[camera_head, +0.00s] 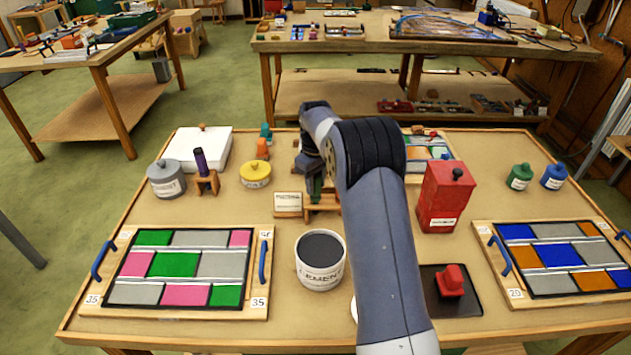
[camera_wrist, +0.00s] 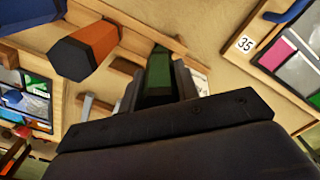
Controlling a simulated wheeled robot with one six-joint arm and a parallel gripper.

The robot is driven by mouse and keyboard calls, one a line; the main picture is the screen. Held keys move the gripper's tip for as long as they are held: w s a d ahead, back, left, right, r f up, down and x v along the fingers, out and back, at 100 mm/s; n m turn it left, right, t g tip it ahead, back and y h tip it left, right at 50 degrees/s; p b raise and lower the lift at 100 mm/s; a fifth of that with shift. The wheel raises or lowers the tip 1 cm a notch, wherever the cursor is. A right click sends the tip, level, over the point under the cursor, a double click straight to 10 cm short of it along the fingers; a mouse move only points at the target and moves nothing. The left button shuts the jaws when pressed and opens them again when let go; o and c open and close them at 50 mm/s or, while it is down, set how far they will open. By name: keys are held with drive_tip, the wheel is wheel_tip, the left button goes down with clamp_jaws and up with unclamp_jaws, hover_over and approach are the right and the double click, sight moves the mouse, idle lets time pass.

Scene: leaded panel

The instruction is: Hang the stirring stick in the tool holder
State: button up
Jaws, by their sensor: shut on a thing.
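My gripper (camera_head: 315,184) is shut on a green, narrow piece, seemingly the stirring stick (camera_head: 317,190). In the wrist view the green stick (camera_wrist: 158,72) shows between the two dark fingers (camera_wrist: 157,90). The wooden tool holder (camera_head: 322,206) stands at mid-table, behind the cement tub. The stick is right at the holder; I cannot tell whether it sits in a slot. In the wrist view a wooden rail (camera_wrist: 136,42) passes close by the stick's end. An orange and black handle (camera_wrist: 88,50) is beside it. My arm hides the holder's right part.
The open cement tub (camera_head: 320,262) stands in front of the holder, with a label card (camera_head: 288,198) beside it. A red canister (camera_head: 446,196) stands to the right, a yellow tin (camera_head: 256,175) to the left. Panels (camera_head: 180,270) lie at both sides.

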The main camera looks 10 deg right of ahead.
drive_tip(key=o, duration=1.1)
drive_tip(key=shift+c, duration=0.2)
drive_tip(key=shift+r, duration=0.15)
wheel_tip(320, 180, up, 11)
drive_tip(key=shift+f+b, duration=0.2)
drive_tip(key=shift+b, duration=0.35)
